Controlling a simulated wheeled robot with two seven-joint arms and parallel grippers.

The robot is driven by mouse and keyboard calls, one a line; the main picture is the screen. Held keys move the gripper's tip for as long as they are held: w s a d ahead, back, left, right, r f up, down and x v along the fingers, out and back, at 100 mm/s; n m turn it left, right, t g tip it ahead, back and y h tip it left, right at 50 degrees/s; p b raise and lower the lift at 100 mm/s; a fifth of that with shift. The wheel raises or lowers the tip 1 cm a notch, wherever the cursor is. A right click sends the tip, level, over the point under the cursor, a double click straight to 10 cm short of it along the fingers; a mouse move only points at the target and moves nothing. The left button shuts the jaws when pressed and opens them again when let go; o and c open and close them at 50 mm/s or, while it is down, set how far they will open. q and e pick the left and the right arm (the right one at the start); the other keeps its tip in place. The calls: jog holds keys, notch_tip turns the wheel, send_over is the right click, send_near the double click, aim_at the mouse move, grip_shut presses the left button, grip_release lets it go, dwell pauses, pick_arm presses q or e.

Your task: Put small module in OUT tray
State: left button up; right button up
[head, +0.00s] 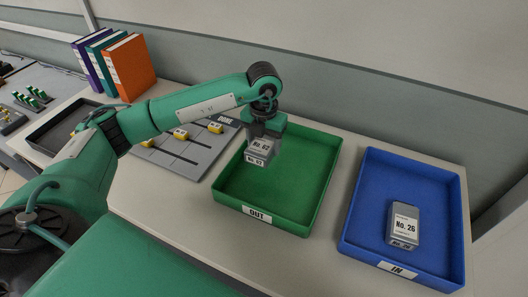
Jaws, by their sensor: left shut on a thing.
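My left gripper (262,139) points down over the left part of the green OUT tray (293,227). It is shut on a small grey module (258,152) with a white label reading No. 62 or similar. The module hangs over the tray; I cannot tell for sure whether its bottom touches the tray floor. The rest of the OUT tray is empty. A larger grey module labelled No. 26 (404,222) lies in the blue IN tray (368,252). My right gripper is not in view.
A grey DONE board (190,152) with several yellow-marked pieces lies left of the OUT tray. Purple, teal and orange binders (128,67) stand at the back left. A dark tray (52,135) lies partly behind my arm. The wall runs behind the trays.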

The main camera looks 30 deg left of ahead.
pick_arm(q)
jog(key=shift+f, duration=0.9)
notch_tip(320, 180, down, 2)
jog(key=shift+f+p, duration=0.2)
jog(key=shift+p, duration=0.25)
jog(key=shift+f, duration=0.4)
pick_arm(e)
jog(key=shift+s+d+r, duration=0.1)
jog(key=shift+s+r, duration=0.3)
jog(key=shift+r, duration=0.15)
pick_arm(q)
jog(key=shift+f, duration=0.1)
jog(key=shift+f, duration=0.15)
jog(key=o, duration=1.3)
jog(key=shift+c, duration=0.2)
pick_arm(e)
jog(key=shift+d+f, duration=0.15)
